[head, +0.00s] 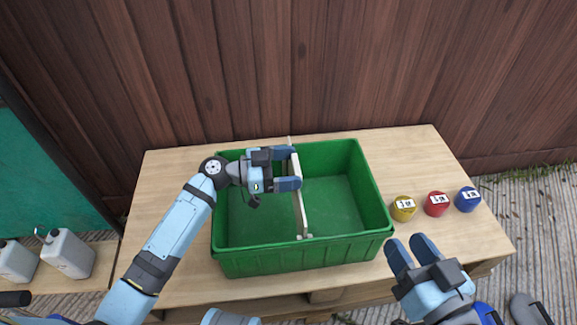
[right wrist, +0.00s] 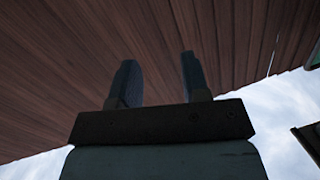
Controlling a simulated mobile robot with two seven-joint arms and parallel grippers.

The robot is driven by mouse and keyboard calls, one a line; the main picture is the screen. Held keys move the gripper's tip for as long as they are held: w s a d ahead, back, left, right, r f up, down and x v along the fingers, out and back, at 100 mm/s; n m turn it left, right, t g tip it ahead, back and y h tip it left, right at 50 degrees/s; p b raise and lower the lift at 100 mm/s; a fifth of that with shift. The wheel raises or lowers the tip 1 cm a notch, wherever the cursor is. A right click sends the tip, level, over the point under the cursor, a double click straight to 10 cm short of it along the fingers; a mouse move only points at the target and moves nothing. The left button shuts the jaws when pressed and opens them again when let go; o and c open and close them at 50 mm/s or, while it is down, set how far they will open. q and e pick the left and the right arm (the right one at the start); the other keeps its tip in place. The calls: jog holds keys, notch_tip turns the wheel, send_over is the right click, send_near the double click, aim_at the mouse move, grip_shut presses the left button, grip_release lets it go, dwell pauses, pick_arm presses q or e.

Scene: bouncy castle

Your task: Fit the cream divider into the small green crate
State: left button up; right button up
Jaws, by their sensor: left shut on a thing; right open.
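The small green crate (head: 300,257) stands on the wooden table, open at the top. The cream divider (head: 301,214) is upright inside it, running from the back wall to near the front wall and splitting it into a left and a right part. My left gripper (head: 292,170) is shut on the divider near its back end, over the crate. The gripper's fingers hide part of the divider. Whether its lower edge is seated cannot be told. My right gripper (head: 418,250) is open and empty at the table's front right; its fingers also show in the right wrist view (right wrist: 160,80).
White jugs (head: 70,254) stand at lower left. A brown plank wall (head: 300,70) rises behind.

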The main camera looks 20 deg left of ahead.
jog(key=shift+w+d+f+n+b, duration=0.35)
jog(key=shift+w+f+n+b, duration=0.35)
jog(key=shift+b, duration=0.85)
jog(key=shift+w+d+r+n+t+y+b, duration=0.25)
jog(key=shift+d+n+t+b, duration=0.2)
jog(key=shift+n+t+b, duration=0.7)
jog(key=shift+d+r+g+y+b, duration=0.15)
jog(key=shift+g+y+b, duration=0.15)
jog(key=shift+b, duration=0.25)
jog(key=shift+r, duration=0.1)
